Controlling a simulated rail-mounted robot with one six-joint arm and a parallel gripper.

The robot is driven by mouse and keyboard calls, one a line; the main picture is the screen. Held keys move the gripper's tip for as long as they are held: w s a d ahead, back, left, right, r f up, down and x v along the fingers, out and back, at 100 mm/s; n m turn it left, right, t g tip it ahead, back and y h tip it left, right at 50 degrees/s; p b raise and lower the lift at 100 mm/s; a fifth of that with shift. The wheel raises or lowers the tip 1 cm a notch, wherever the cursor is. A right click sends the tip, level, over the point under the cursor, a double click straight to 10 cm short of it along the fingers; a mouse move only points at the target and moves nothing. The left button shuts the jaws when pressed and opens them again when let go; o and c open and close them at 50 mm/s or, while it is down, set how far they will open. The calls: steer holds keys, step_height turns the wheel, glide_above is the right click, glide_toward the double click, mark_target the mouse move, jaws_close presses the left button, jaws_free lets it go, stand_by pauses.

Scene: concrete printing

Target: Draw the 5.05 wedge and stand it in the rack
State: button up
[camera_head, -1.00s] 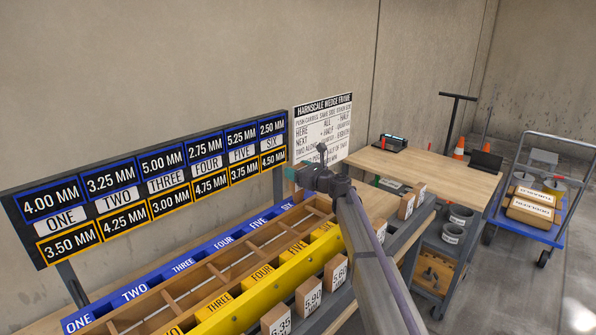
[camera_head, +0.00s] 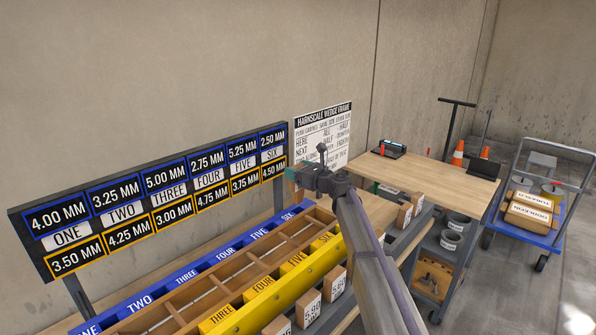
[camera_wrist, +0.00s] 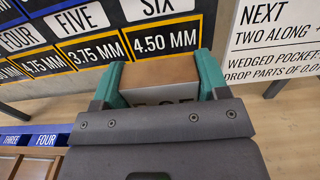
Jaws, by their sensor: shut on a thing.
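My gripper (camera_head: 293,177) is raised over the far end of the rack, near the SIX labels; it also shows in the wrist view (camera_wrist: 160,85). Its teal fingers are shut on a wooden wedge block (camera_wrist: 160,69). The block's white label is mostly hidden by the gripper body, so I cannot read its full number. The rack has a yellow front rail (camera_head: 284,289), a blue back rail (camera_head: 207,264) and wooden dividers between numbered pockets. The pockets I can see look empty. The held block is apart from the rack.
A size board (camera_head: 68,235) stands behind the rack, with a rules poster (camera_head: 322,135) to its right. Labelled wedges (camera_head: 308,308) stand in front of the yellow rail. More blocks (camera_head: 404,215) stand near the workbench (camera_head: 450,175). A loaded trolley (camera_head: 548,237) is at right.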

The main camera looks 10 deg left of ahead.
steer(key=shift+r+p, duration=2.9)
steer(key=shift+r, duration=0.15)
steer(key=shift+f, duration=0.1)
